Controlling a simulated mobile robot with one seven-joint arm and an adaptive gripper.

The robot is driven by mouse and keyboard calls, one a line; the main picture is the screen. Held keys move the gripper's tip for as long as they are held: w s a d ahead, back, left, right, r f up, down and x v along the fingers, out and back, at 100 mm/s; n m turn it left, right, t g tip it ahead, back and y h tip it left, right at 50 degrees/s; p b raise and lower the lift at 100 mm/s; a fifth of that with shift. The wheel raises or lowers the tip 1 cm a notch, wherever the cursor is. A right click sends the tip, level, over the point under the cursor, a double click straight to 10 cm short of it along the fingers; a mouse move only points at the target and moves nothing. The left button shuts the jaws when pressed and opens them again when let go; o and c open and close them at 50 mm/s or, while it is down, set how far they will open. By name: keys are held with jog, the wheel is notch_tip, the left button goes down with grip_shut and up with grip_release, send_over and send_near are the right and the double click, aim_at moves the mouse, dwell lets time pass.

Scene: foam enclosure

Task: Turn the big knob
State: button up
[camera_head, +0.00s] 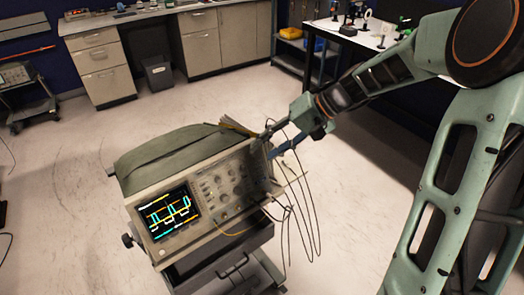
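An oscilloscope (133,207) with a lit screen (170,212) sits tilted on a cart in the middle of the view. Its front panel carries several small knobs and buttons (225,187) right of the screen. They are too small to tell which is the big knob. My arm reaches in from the right, and my gripper (268,144) is at the upper right corner of the oscilloscope, close to the panel's right end. Its fingers are dark and small among cables, so I cannot tell whether they are open, shut or touching a knob.
Loose cables (308,215) hang at the oscilloscope's right side. The cart has a drawer (235,262) below and a black side knob (127,241) at left. Cabinets (215,40) line the back wall, and a table (350,33) with equipment stands at back right. Open floor (80,150) lies left.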

jog(key=v, duration=0.9)
jog(key=shift+d+r, duration=0.2)
